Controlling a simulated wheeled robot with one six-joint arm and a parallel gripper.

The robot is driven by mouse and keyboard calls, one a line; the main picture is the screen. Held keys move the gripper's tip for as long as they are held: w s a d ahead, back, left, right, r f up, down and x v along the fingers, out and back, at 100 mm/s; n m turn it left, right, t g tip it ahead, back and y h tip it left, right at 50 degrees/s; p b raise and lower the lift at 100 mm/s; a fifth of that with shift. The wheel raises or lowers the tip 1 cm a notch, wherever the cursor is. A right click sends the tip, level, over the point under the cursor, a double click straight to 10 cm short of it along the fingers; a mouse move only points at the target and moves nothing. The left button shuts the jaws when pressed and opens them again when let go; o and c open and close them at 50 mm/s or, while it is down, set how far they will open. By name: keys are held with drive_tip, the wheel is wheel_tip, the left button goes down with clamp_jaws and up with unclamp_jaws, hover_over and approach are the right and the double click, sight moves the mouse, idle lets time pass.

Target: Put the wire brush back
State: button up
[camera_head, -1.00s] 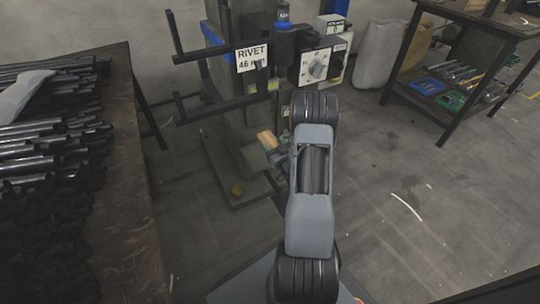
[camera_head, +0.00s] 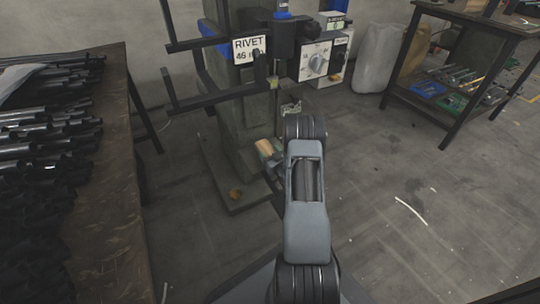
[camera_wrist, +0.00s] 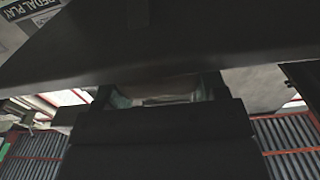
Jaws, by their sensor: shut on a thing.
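The wire brush shows as a small tan wooden block (camera_head: 265,147) in the head view, in front of the press column. My gripper (camera_head: 271,156) is shut on it; the arm hides most of the gripper and the rest of the brush. In the wrist view the two fingers of my gripper (camera_wrist: 163,92) stand either side of a pale, shadowed thing, too dark to make out well. A wide dark slab crosses the upper part of that view.
The rivet press (camera_head: 232,105) stands ahead, with dark arms reaching left and a "RIVET" sign (camera_head: 250,49). A table (camera_head: 118,190) with dark metal tubes is at left. A shelf table (camera_head: 455,100) holding a blue tray (camera_head: 428,88) is at right. Open floor lies between.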

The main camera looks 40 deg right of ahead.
drive_tip(key=o, duration=1)
drive_tip(key=shift+c, duration=0.2)
